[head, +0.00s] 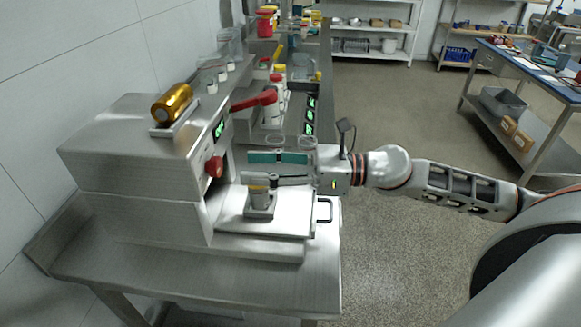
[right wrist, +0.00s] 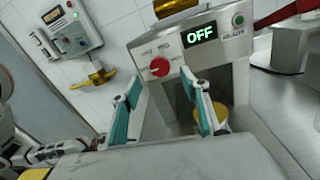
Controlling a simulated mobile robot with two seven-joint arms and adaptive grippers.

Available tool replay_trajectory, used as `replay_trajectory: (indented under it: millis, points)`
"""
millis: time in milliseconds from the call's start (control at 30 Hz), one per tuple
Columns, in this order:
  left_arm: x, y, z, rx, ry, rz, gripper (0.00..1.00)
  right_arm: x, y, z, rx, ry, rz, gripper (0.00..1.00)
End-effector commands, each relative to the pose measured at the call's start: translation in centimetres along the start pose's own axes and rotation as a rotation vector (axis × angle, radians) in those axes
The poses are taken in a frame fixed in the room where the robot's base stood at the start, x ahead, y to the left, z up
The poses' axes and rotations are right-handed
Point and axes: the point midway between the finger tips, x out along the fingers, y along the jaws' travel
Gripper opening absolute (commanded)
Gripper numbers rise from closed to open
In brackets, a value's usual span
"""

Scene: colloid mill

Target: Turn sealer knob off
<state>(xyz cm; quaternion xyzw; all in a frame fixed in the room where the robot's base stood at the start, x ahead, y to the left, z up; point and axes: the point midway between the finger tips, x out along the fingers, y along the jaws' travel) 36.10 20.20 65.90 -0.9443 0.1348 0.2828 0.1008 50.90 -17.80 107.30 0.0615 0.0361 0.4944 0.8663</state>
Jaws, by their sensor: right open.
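The sealer (head: 135,160) is a steel box on the bench at the left in the head view. Its red knob (head: 214,166) is on the front face. In the right wrist view the knob (right wrist: 160,67) sits left of the lit display (right wrist: 200,34), which reads OFF. My right gripper (head: 251,168) is open and empty in front of the knob, apart from it. In the right wrist view its teal-padded fingers (right wrist: 161,103) stand wide apart, below and to both sides of the knob. My left gripper does not show clearly in either view.
A cup (head: 259,190) with yellow contents stands in a holder on the sealer's pulled-out tray (head: 285,223), under my right gripper. A gold roll (head: 172,102) lies on top of the sealer. A red lever (head: 255,101) and several jars are behind.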

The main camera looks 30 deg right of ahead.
Motion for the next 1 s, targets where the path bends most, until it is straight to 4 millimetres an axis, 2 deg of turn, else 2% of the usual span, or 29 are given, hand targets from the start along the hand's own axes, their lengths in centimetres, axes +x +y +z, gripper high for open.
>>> replay_trajectory:
  millis: [533, 733, 1000]
  points:
    - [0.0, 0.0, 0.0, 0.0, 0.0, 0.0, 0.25, -5.1, 0.0, -0.2, 0.004, 0.002, 0.0, 0.45]
    - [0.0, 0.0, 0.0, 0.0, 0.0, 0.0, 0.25, -6.0, 0.0, -0.1, 0.002, 0.002, 0.001, 0.45]
    - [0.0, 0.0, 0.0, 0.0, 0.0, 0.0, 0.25, -6.2, 0.0, 0.0, -0.001, 0.001, 0.001, 0.45]
